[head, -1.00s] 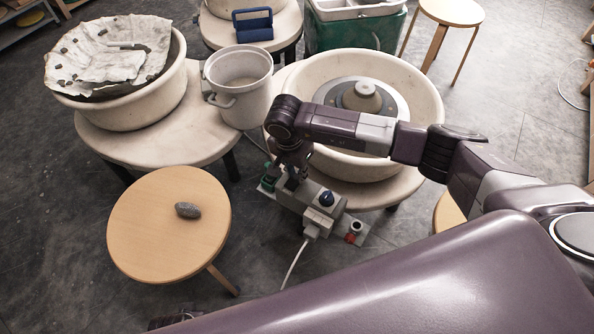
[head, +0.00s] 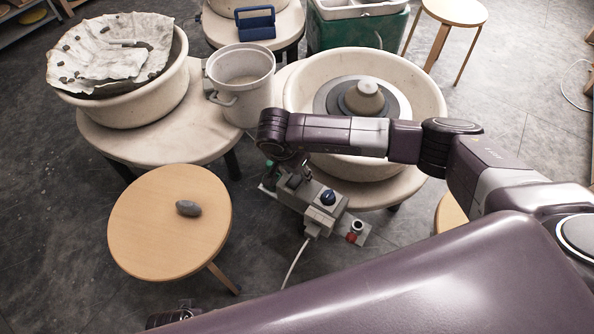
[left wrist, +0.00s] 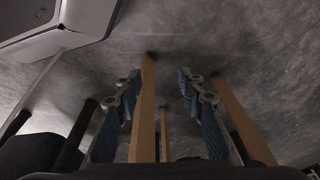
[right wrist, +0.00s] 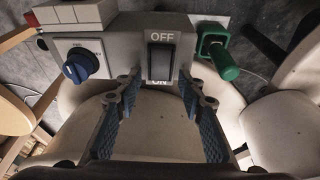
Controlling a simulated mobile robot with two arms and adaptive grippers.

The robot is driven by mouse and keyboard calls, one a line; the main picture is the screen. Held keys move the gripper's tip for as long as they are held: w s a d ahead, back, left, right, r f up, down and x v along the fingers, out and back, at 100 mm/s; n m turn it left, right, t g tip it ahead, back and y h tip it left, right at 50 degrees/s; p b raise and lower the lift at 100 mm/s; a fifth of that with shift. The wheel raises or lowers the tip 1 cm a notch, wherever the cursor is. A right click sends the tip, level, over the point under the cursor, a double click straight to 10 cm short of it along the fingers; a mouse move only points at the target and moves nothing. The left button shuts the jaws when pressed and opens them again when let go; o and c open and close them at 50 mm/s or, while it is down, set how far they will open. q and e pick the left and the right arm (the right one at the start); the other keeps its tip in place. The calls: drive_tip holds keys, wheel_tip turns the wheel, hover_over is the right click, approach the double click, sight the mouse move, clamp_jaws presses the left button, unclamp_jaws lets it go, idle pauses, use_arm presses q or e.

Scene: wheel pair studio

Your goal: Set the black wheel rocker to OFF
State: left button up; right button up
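The black rocker (right wrist: 161,62) sits on the grey control box (right wrist: 128,36), with OFF printed above it and ON below it in the right wrist view. Its lower end overlaps the ON print; its tilt is hard to judge. My right gripper (right wrist: 158,82) is open and empty, its blue-padded fingers spread either side of the rocker's lower end, apparently without touching it. My left gripper (left wrist: 157,78) is open and empty above the floor.
A blue knob (right wrist: 80,66) and a green handle (right wrist: 218,58) flank the rocker. The wheel basin (head: 432,105) stands behind the box. A round stool (head: 140,235) with a grey stone (head: 188,208) is at left; a white bucket (head: 242,85) is behind.

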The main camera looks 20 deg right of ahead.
drive_tip(key=shift+r, duration=0.15)
drive_tip(key=v, duration=1.1)
drive_tip(key=shift+s+r, duration=0.15)
drive_tip(key=shift+r, duration=0.2)
drive_tip(key=shift+a, duration=0.1)
